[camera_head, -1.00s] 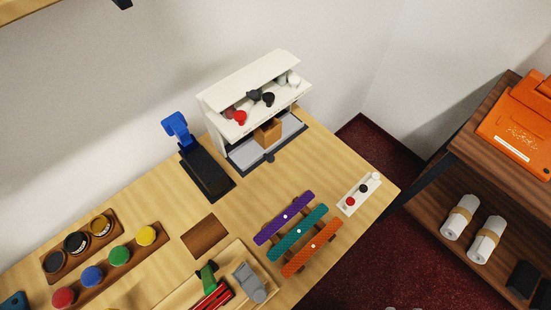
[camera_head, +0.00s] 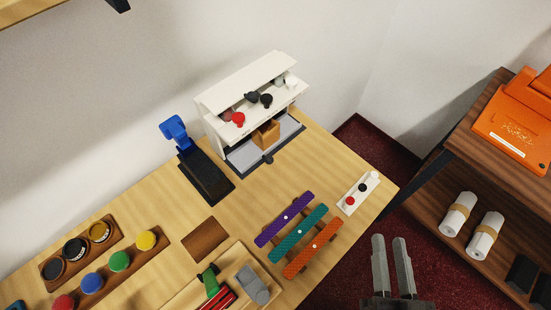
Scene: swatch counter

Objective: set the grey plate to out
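The grey plate (camera_head: 243,156) lies flat at the foot of a white cabinet (camera_head: 215,118), with part of it showing in front of the cabinet. Its front edge is dark and carries a small dark knob (camera_head: 268,158). A brown block (camera_head: 266,133) stands above the plate and hides part of it. How far the plate reaches under the cabinet is hidden. My gripper (camera_head: 390,238) is at the lower right, off the counter's right edge and well apart from the plate. Its two fingers stand apart with nothing between them.
A blue-and-black device (camera_head: 205,176) stands close left of the cabinet. Purple, teal and orange strips (camera_head: 305,230) and a white strip with coloured knobs (camera_head: 357,194) lie between the plate and my gripper. A wooden shelf (camera_head: 430,210) stands at right. The counter (camera_head: 300,172) before the plate is clear.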

